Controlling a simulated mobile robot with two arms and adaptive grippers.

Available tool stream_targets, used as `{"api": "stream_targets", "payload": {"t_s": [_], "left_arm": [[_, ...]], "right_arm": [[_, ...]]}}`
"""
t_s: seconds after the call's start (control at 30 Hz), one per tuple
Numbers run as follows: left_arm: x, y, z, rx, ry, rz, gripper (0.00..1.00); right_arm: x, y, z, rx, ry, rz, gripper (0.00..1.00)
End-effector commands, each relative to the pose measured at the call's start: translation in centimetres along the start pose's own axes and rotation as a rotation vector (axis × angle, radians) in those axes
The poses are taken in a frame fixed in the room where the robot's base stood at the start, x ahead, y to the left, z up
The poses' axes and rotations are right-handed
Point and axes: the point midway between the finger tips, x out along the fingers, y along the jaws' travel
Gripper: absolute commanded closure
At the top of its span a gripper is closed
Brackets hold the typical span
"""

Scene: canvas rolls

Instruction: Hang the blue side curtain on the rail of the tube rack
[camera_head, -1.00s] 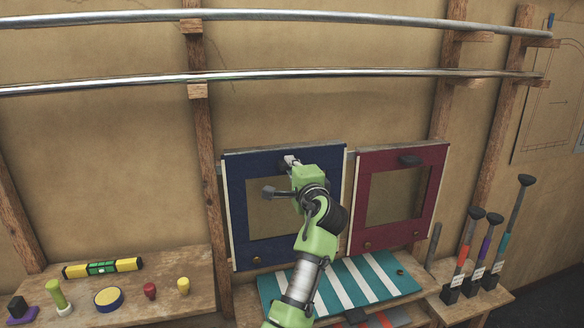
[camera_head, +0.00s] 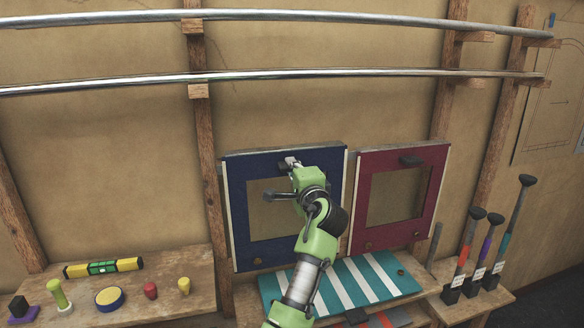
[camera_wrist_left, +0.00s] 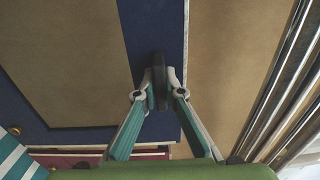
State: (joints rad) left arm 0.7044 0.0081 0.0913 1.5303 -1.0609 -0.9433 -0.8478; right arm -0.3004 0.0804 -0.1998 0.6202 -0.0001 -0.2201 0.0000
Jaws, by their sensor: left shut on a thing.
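The blue side curtain (camera_head: 238,218), a dark blue panel with a tan see-through window, stands upright against the wall in the head view. It also shows in the left wrist view (camera_wrist_left: 90,136). My left gripper (camera_head: 290,164) is at its top middle. In the left wrist view its fingers (camera_wrist_left: 161,88) are closed on the dark handle (camera_wrist_left: 160,72) of the curtain. The rack's two long metal tubes, an upper one (camera_head: 330,17) and a lower one (camera_head: 330,74), run across the wall well above the curtain. My arm hides part of the window. My right gripper is not in view.
A red framed panel (camera_head: 362,215) hangs close at the right. Long-handled tools (camera_head: 502,240) stand at the right. A wooden shelf (camera_head: 130,285) with small items is at the left. Wall between curtain and tubes is clear.

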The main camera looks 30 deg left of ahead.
Motion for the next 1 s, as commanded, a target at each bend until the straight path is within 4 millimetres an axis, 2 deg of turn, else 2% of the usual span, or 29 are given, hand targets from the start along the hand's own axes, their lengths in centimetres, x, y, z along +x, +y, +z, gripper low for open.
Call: {"api": "stream_targets", "payload": {"t_s": [0.97, 1.0], "left_arm": [[-0.1, 2.9, 0.0, 0.000, 0.001, -0.003, 1.00], [-0.1, 2.8, 0.0, 0.000, 0.001, -0.003, 0.86]], "right_arm": [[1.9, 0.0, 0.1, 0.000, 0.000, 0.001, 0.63], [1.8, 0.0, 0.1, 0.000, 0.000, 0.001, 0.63]]}}
